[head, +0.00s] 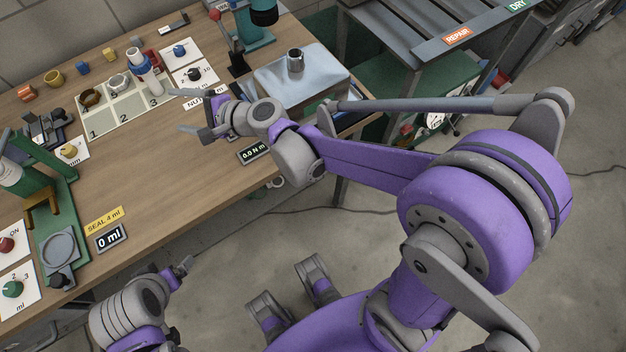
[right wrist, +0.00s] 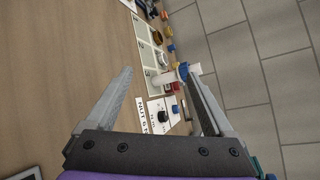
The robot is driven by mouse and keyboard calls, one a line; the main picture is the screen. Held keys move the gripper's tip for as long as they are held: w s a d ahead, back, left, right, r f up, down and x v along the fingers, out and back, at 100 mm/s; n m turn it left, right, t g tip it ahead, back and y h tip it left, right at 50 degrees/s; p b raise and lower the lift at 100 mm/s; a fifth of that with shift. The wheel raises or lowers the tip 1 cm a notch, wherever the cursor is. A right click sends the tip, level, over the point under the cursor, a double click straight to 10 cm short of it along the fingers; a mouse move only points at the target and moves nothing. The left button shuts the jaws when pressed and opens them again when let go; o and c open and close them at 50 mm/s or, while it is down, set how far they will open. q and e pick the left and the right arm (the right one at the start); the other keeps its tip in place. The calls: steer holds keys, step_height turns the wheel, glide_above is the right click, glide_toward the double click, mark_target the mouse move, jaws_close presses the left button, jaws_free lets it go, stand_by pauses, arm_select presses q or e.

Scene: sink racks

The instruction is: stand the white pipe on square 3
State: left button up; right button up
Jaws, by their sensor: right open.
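Cards with knobs lie right of the board. A metal cylinder (head: 295,63) stands on a pale block (head: 310,88). The wood table (head: 165,165) is clear in the middle.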

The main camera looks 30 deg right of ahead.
steer(key=s+d+f+n+g+h, duration=0.1)
steer(key=s+d+n, duration=0.1)
steer(key=s+n, duration=0.1)
steer(key=s+d+f+n+g+h, duration=0.1)
steer(key=s+f+n+g, duration=0.1)
steer(key=s, duration=0.4)
steer(key=s+d+f+n+g+h, duration=0.1)
steer(key=s+d+n, duration=0.1)
steer(key=s+n, duration=0.3)
steer(key=shift+s+d+f+g, duration=0.1)
steer(key=shift+d+f+g, duration=0.2)
steer(key=shift+f, duration=0.1)
steer(key=s+d+f+n+g+h, duration=0.1)
steer(key=s+d+f+n+h, duration=0.1)
steer(key=s+d, duration=0.3)
steer(key=s+d+f+n+g+h, duration=0.1)
steer(key=s+d+f+n+h, duration=0.2)
steer(key=s+d, duration=0.3)
steer(key=shift+s+f+n+g+h, duration=0.2)
steer(key=shift+s+n+g+h, duration=0.1)
steer(key=shift+s+n+h, duration=0.5)
steer(key=shift+w, duration=0.15)
